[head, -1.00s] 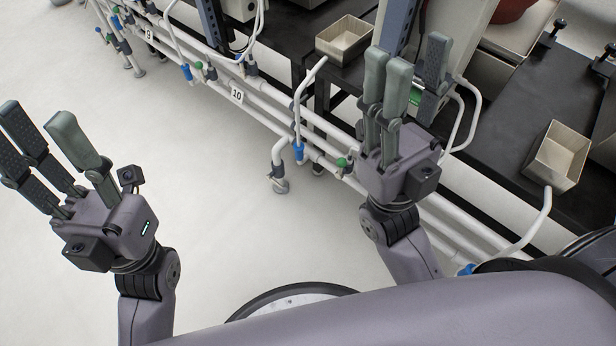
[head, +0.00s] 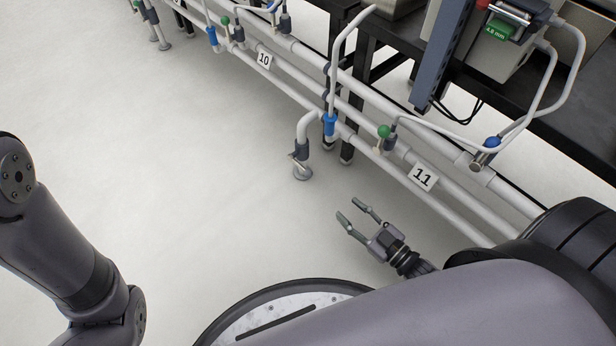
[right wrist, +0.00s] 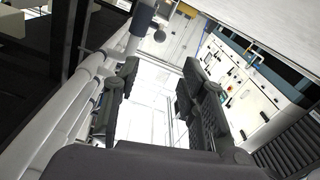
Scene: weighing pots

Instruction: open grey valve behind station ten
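The number 10 label (head: 264,59) is on the white pipes in the head view. A dark grey fitting (head: 300,150) sits on a short pipe leg between labels 10 and 11. Another dark grey fitting (head: 286,23) is by label 10; I cannot tell which is the named valve. My right gripper (head: 352,208) is low over the floor, in front of label 11, open and empty, apart from the pipe leg. In the right wrist view its fingers (right wrist: 162,75) are spread, with a grey-blue pipe fitting (right wrist: 141,20) beyond them. My left gripper is out of view.
Label 11 (head: 422,177), a green knob (head: 383,131) and a blue fitting (head: 330,123) are on the pipe run. A black bench (head: 560,125) stands behind it with a device showing a green display (head: 496,31). Open pale floor lies to the left.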

